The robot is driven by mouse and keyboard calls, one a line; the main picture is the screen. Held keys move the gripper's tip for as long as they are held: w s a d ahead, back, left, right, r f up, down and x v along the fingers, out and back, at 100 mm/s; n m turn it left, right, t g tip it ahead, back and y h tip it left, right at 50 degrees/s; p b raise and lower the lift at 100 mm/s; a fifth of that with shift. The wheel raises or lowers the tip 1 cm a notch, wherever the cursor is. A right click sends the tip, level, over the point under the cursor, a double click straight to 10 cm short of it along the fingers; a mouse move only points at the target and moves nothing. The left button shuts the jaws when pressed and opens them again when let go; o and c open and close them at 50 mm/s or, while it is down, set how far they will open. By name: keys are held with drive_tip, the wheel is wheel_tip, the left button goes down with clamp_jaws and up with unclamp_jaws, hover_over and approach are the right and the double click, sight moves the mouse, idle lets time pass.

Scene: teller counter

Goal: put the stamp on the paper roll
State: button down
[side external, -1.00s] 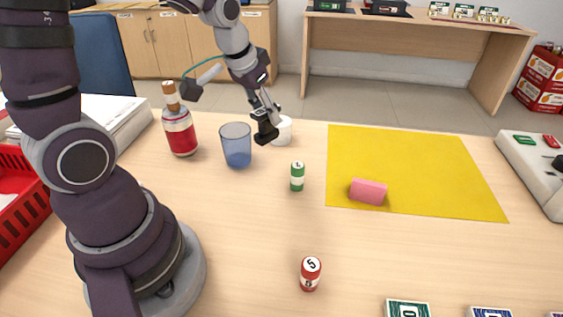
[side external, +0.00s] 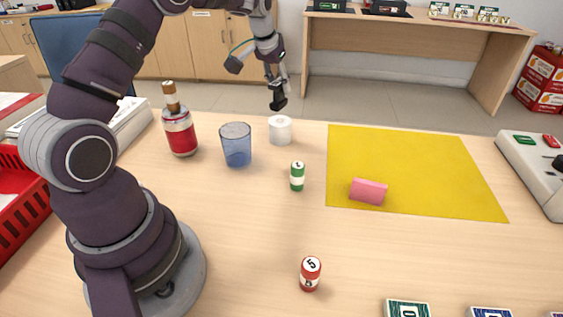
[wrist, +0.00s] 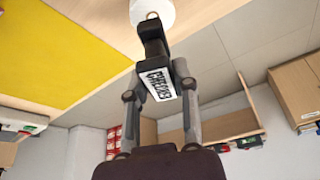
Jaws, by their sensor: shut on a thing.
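My gripper (side external: 275,84) is shut on a black stamp (side external: 279,99) and holds it in the air above the white paper roll (side external: 280,130), with a clear gap between them. The paper roll stands upright near the back edge of the counter. In the wrist view the stamp (wrist: 152,48) sits between my fingertips, with a white label carrying dark letters. The top of the paper roll (wrist: 153,12) shows just beyond it, partly hidden by the stamp.
A blue glass (side external: 236,146) and a red-labelled bottle (side external: 180,132) stand left of the roll. A green-and-white cylinder (side external: 297,177) is in front. A pink block (side external: 368,191) lies on the yellow mat (side external: 440,165). A red numbered cylinder (side external: 310,273) stands nearer.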

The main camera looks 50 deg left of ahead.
sight(280, 98)
drive_tip(key=shift+w+a+f, duration=0.1)
drive_tip(key=shift+w+f, duration=0.15)
drive_tip(key=shift+f, duration=1.55)
drive_tip(key=shift+f, duration=0.1)
drive_tip(key=c, duration=0.9)
unclamp_jaws()
drive_tip(key=shift+o, duration=0.2)
drive_tip(key=v, duration=1.2)
drive_tip(key=s+d+r+m+t, duration=0.15)
drive_tip(key=s+d+r, duration=0.25)
drive_tip(key=s+d, duration=0.45)
drive_tip(key=s+d+f+m+h, duration=0.1)
drive_tip(key=s+d+f+m, duration=0.2)
drive_tip(key=s+d, duration=0.4)
drive_tip(key=shift+s+d+f+h, duration=0.25)
drive_tip(key=shift+s+h, duration=0.15)
drive_tip(key=shift+s, duration=0.3)
